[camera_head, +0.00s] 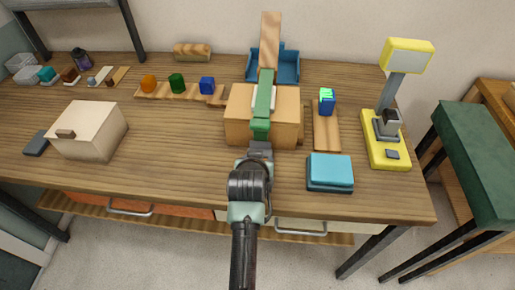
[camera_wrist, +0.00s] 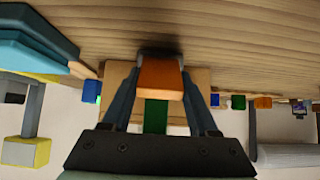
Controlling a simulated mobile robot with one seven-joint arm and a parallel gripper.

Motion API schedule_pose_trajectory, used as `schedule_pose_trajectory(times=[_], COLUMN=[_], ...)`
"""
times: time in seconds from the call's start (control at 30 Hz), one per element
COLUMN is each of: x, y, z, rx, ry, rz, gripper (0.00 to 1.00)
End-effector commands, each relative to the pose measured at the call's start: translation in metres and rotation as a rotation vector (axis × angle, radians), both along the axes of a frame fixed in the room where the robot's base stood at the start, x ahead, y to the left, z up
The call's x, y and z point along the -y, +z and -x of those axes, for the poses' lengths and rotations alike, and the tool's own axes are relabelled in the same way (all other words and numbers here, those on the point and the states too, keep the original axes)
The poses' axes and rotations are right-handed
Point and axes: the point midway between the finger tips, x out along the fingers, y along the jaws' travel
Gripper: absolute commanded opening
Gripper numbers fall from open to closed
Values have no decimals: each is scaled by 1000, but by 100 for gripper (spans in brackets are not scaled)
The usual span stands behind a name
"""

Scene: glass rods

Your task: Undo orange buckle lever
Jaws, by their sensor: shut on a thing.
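The orange buckle lever (camera_wrist: 160,77) shows in the wrist view between the two fingers of my gripper (camera_wrist: 159,82), which is shut on it. A green strap (camera_wrist: 155,117) shows just below the lever there. In the head view, the green strap (camera_head: 264,93) runs over the top of a wooden box (camera_head: 288,115) and down its front. My gripper (camera_head: 260,148) is at the front face of this box, near the strap's lower end. The lever is hidden behind my gripper in the head view.
A teal block (camera_head: 330,170) lies right of my gripper. A yellow stand (camera_head: 385,150) is farther right, and a cream box (camera_head: 89,130) is at the left. Coloured pieces stand on a wooden strip (camera_head: 182,95) behind. Bare table (camera_head: 175,150) lies left of my gripper.

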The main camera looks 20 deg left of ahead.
Motion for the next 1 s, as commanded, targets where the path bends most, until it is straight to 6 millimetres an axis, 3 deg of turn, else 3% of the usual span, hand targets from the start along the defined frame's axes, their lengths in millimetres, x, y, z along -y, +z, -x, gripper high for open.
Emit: schedule_pose_trajectory(times=[0.03,0.5,1.0], x=[-1,-6,-8], y=[12,9,8], z=[-3,-22,-29], rx=[-36,-427,-617], ry=[1,-1,-1], rz=[11,124,177], gripper=[4,4,4])
